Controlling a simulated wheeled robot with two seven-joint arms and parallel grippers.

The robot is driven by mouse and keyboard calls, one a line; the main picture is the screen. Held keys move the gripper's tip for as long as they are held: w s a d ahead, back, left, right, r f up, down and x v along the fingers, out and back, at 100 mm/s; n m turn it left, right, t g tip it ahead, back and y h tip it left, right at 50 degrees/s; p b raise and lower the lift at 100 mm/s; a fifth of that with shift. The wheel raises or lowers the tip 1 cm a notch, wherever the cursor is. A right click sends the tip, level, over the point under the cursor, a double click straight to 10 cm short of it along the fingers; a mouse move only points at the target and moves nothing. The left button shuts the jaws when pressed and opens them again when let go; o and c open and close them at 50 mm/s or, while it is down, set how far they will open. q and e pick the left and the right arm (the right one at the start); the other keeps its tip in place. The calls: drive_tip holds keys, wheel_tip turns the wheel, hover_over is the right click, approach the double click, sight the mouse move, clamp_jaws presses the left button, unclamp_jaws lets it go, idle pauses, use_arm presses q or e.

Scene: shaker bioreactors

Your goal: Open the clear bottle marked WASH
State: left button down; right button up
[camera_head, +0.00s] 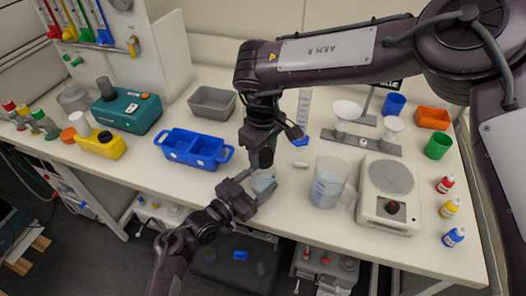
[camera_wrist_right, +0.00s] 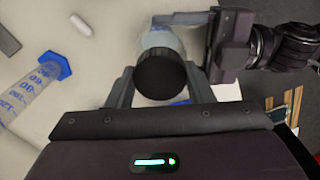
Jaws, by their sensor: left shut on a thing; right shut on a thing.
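The clear bottle (camera_head: 264,184) is above the front edge of the bench in the head view, gripped around its body by my left gripper (camera_head: 258,190). In the right wrist view the bottle (camera_wrist_right: 163,40) shows behind its black cap (camera_wrist_right: 160,73). My right gripper (camera_wrist_right: 160,85) has its two fingers on either side of the cap, shut on it. My left gripper also shows there, coming in from the right (camera_wrist_right: 226,45). The cap is mostly hidden by my right gripper in the head view. No WASH marking is readable.
A beaker (camera_head: 328,182) and a hotplate (camera_head: 390,190) stand just right of the bottle. A blue divided tray (camera_head: 194,148) and a grey bin (camera_head: 212,102) are to the left. A small white capsule (camera_head: 301,164) lies nearby. Dropper bottles line the right side.

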drive_tip(key=n, duration=0.3)
drive_tip(key=shift+n, duration=0.4)
drive_tip(key=n, duration=1.4)
drive_tip(key=shift+w+n, duration=0.1)
drive_tip(key=shift+n, duration=0.2)
drive_tip(key=n, duration=0.4)
drive_tip(key=shift+r, duration=0.1)
drive_tip(key=n, duration=2.1)
drive_tip(key=shift+r+n, duration=0.1)
drive_tip(key=shift+n, duration=0.3)
drive_tip(key=n, duration=0.2)
drive_tip(key=shift+n, duration=0.3)
drive_tip(key=n, duration=1.2)
